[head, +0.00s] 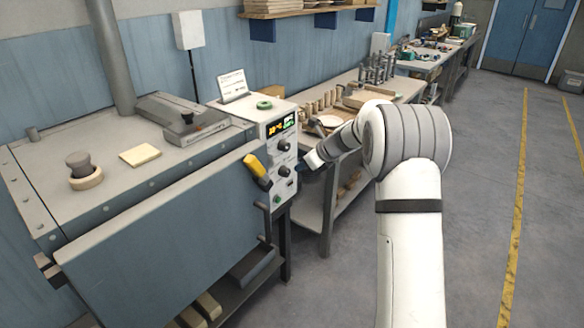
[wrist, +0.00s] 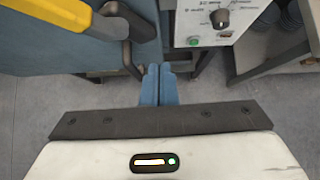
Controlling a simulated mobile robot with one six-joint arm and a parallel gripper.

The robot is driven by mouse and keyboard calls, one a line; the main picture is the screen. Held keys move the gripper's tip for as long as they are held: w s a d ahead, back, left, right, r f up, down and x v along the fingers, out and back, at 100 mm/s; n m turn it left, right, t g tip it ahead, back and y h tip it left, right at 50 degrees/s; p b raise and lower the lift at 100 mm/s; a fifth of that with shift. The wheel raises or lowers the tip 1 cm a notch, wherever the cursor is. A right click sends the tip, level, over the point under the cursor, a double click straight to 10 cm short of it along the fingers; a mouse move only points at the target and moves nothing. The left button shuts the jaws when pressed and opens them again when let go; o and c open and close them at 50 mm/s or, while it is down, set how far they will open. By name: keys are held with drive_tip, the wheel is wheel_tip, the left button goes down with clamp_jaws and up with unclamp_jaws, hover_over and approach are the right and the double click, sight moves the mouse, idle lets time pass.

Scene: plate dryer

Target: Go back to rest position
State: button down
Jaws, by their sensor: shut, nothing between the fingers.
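My gripper (wrist: 158,72) shows in the wrist view as two blue fingers pressed together, with nothing between them. It points toward the gap between the dryer's front and its control panel (wrist: 215,18). In the head view my gripper (head: 303,168) is partly hidden and small, just right of the control panel (head: 281,150). The plate dryer (head: 150,245) stands at the left with its front closed. Its yellow handle (head: 257,171) also shows at the top left of the wrist view (wrist: 65,15). My gripper looks apart from the handle.
A workbench (head: 325,155) with wooden pieces stands beyond the dryer, close to my arm. A lower shelf with bars sits under the dryer. The grey floor (head: 480,200) at the right is clear, with a yellow line (head: 521,180) on it.

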drive_tip(key=s+d+r+m+t+h, duration=0.2)
drive_tip(key=r+m+t, duration=0.1)
drive_tip(key=r+m, duration=0.4)
drive_tip(key=s+d+r+m+t+h, duration=0.1)
drive_tip(key=d+r+m+t+h, duration=0.15)
drive_tip(key=r+m, duration=0.5)
drive_tip(key=s+d+r+m+t+h, duration=0.1)
drive_tip(key=s+d+r+m+h, duration=0.2)
drive_tip(key=s+d+m, duration=0.35)
drive_tip(key=s+d+f+m+g+h, duration=0.1)
drive_tip(key=s+f+m+g+h, duration=0.1)
drive_tip(key=s+m, duration=0.85)
drive_tip(key=s+a+f+m+g+y, duration=0.1)
drive_tip(key=s+a+f+m+g, duration=0.1)
drive_tip(key=s, duration=0.6)
drive_tip(key=s+a+f+m+g, duration=0.2)
drive_tip(key=s+f+m, duration=0.2)
drive_tip(key=s+m, duration=0.3)
drive_tip(key=s+a+f+m+g+y, duration=0.1)
drive_tip(key=s+f+m+g, duration=0.2)
drive_tip(key=s, duration=0.6)
drive_tip(key=shift+s+a+m+y, duration=0.35)
drive_tip(key=shift+s+a+m, duration=0.05)
drive_tip(key=shift+m, duration=0.85)
drive_tip(key=shift+r, duration=0.1)
